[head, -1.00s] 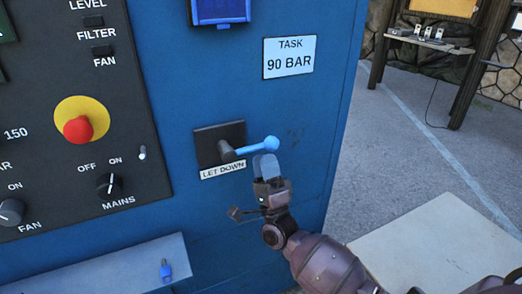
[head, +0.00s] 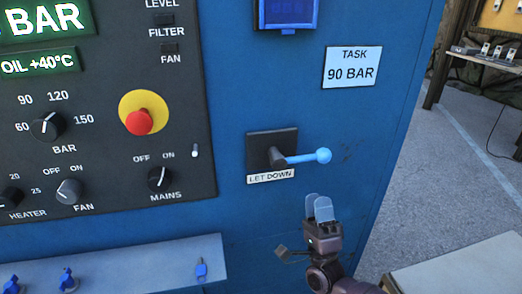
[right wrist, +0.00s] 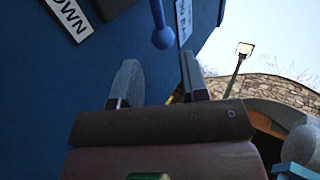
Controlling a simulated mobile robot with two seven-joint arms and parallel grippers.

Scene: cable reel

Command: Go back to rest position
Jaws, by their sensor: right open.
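My right gripper (head: 319,207) is open and empty in front of the blue cabinet (head: 350,125), below and apart from the blue-knobbed LET DOWN lever (head: 305,158). The lever points to the right from its dark base plate. In the right wrist view my right gripper (right wrist: 158,85) shows its two fingers apart with nothing between them, and the lever's blue knob (right wrist: 163,38) is beyond them. My left gripper is not in view.
The control panel (head: 100,180) with knobs and a red emergency button (head: 139,122) is at left. A shelf (head: 130,262) holding small blue parts juts out below it. A pale tabletop (head: 460,270) is at lower right. Open floor lies at right.

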